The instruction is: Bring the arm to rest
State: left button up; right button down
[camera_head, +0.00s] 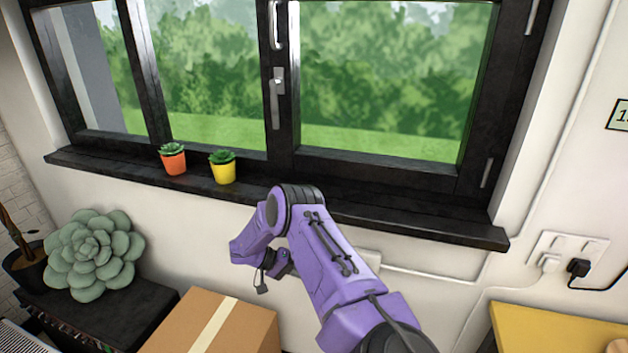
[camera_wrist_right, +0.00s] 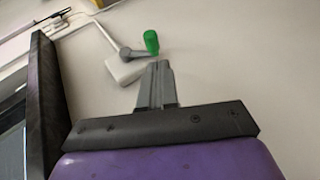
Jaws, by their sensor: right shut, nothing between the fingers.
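My right arm, purple with black joints, reaches in from the lower right of the head view and bends in front of the window sill. Its right gripper (camera_wrist_right: 157,84) shows in the wrist view as two grey fingers shut together with nothing between them. The fingers point along the pale wall, apart from any surface as far as I can tell. In the head view the fingers cannot be made out clearly. My left gripper is in neither view.
A grey lever with a green end (camera_wrist_right: 151,42) is near the fingertips, by a white box (camera_wrist_right: 124,71). The dark sill (camera_head: 420,222) holds orange (camera_head: 173,163) and yellow (camera_head: 223,173) pots. A cardboard box (camera_head: 250,325), a succulent (camera_head: 92,255) and a yellow surface (camera_head: 550,330) stand below.

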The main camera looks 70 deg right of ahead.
jog(key=shift+w+a+r, duration=0.25)
jog(key=shift+w+r, duration=0.1)
jog(key=shift+s+d, duration=0.1)
